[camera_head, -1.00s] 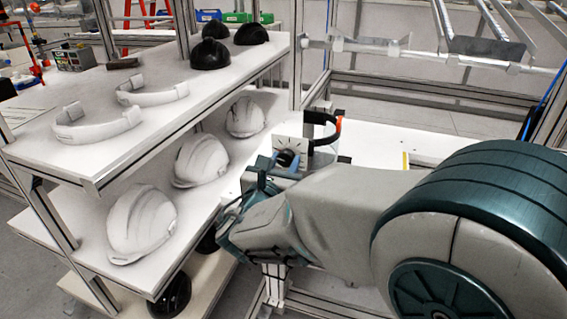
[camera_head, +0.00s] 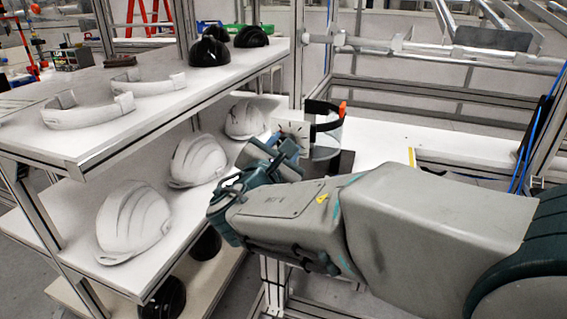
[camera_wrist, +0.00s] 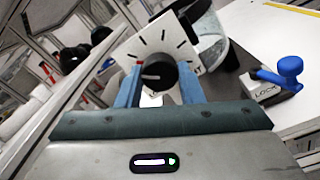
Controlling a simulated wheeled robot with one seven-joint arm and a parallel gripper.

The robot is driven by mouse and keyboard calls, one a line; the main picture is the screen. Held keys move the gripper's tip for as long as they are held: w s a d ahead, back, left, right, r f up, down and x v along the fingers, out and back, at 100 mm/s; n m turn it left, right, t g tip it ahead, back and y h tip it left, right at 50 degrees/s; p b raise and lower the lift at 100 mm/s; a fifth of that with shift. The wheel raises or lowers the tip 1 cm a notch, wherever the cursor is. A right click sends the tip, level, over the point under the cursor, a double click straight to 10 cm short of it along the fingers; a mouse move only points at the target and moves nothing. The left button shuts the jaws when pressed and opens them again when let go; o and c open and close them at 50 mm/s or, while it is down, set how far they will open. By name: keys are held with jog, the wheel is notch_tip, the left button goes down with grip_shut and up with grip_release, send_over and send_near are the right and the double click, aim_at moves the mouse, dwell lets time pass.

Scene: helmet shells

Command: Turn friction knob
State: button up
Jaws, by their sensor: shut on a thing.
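The friction knob (camera_wrist: 157,74) is black and round, with a pale pointer line toward the left. It sits on a white dial plate (camera_wrist: 160,42) with black ticks and one red mark, which shows tilted in the wrist view. The plate also shows in the head view (camera_head: 296,130), partly behind my gripper (camera_head: 284,153), where the knob itself is hidden. In the wrist view, the blue fingers of my gripper (camera_wrist: 158,84) stand on both sides of the knob and are shut on it.
A blue lever (camera_wrist: 285,72) on a block marked LOCK stands to the right of the knob. A black band with an orange end (camera_head: 325,118) rises behind the plate. White helmet shells (camera_head: 135,220) lie on the shelf (camera_head: 205,205) to the left. The white table (camera_head: 375,140) is mostly clear.

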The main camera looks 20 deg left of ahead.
jog(key=shift+m+b, duration=1)
jog(key=shift+b, duration=0.2)
jog(key=o, duration=1)
jog(key=shift+s+a, duration=0.1)
jog(key=shift+s, duration=0.05)
jog(key=s+p, duration=0.1)
jog(key=s, duration=1.2)
jog(key=shift+s+a+p, duration=0.3)
jog(key=shift+a+p, duration=0.05)
